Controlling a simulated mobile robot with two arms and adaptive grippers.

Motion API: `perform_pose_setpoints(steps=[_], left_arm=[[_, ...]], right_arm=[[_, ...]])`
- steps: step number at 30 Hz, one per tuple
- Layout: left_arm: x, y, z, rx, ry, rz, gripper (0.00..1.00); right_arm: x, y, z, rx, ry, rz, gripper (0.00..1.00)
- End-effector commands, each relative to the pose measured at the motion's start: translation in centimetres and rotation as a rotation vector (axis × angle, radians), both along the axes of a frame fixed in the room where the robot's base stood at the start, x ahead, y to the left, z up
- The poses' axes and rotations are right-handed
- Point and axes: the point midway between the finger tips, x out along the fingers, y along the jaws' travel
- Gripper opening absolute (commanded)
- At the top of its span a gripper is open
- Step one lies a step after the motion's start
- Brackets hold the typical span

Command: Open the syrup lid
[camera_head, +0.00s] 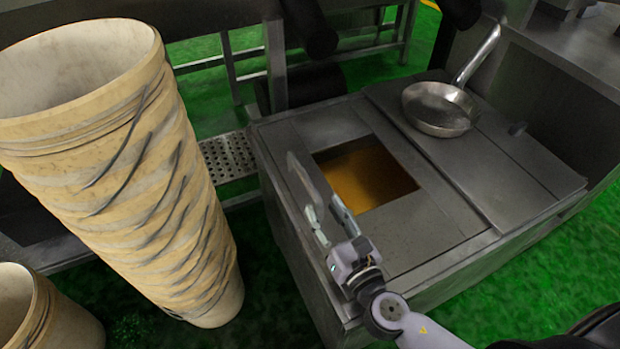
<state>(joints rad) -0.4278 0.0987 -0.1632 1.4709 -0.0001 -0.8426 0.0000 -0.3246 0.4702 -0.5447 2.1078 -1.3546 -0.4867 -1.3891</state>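A metal syrup tank (262,150) stands in the middle. A square opening in its top shows amber syrup (365,174). A thin grey plate (302,176), apparently the syrup lid, stands steeply tilted at the opening's left edge, so the opening is uncovered. My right gripper (329,212) is at the near left corner of the opening, just in front of the plate. Its fingers are apart with a gap between them. I cannot tell whether a finger touches the plate. My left gripper is not in view.
A wide metal panel (490,180) with a small knob covers the tank's right side, and a metal pan (438,108) rests on it. A tall tan drum (150,170) stands at the left, with a shorter one (50,315) nearer. A perforated step (228,157) lies behind.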

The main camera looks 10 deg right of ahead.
Motion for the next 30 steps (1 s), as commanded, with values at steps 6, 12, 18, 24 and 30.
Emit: perform_pose_setpoints(steps=[6, 12, 18, 24, 30], left_arm=[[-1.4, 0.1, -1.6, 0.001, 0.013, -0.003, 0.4], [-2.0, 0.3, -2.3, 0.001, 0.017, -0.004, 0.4], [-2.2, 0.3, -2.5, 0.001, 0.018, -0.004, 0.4], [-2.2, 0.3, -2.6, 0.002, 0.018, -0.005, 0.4], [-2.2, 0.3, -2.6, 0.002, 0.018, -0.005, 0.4]], right_arm=[[4.6, 0.9, 0.2, 0.002, -0.003, -0.002, 0.38], [7.6, 1.5, 0.1, 0.0, 0.0, 0.0, 0.38], [8.8, 1.7, 0.0, 0.0, 0.001, 0.0, 0.38], [8.9, 1.8, 0.0, 0.0, 0.002, 0.0, 0.38], [8.8, 1.7, 0.0, 0.0, 0.001, 0.0, 0.29]])
